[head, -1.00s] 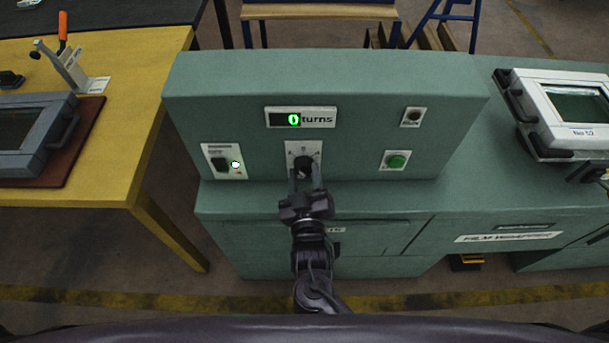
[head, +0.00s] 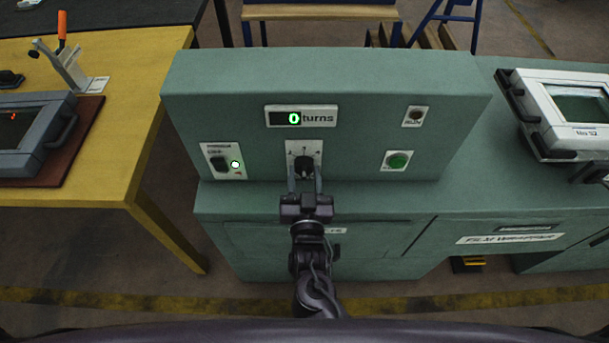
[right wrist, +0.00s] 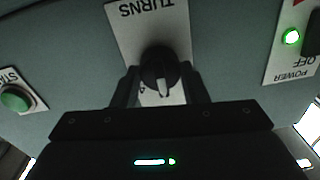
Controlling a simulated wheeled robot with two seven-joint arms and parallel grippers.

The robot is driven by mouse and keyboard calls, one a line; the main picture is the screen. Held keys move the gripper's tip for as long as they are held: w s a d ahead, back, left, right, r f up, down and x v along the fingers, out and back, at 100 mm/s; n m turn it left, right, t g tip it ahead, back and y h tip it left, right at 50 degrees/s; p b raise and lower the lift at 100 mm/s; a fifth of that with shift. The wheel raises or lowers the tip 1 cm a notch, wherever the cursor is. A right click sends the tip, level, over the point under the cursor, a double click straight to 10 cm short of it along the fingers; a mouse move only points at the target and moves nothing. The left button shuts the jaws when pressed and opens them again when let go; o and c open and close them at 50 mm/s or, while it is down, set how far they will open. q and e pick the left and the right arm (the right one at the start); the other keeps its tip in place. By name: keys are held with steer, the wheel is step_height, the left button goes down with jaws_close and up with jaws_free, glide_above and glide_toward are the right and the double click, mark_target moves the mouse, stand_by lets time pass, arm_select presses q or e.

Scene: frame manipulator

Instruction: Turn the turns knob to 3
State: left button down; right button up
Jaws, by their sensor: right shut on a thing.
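The black turns knob (head: 304,165) sits on a white plate on the front of the green machine, below the display (head: 301,117), which reads "0 turns" in green digits. My right gripper (head: 305,180) reaches up to the knob from below, its two fingers on either side of it. In the right wrist view the knob (right wrist: 159,70) is between the fingertips, and its white pointer mark faces the gripper palm. The gripper is shut on the knob. The plate's lettering is upside down there and partly hidden. My left gripper is not in view.
A power switch (head: 220,163) with a lit lamp is left of the knob. A green start button (head: 397,160) and a dark button (head: 414,117) are to the right. A yellow table (head: 120,80) stands left, and a white-framed panel (head: 565,110) sits at right.

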steer(key=o, duration=1)
steer(key=s, duration=0.7)
steer(key=shift+s+d+f+b, duration=0.15)
steer(key=shift+s+b, duration=0.15)
steer(key=shift+s, duration=0.1)
steer(key=shift+d, duration=0.1)
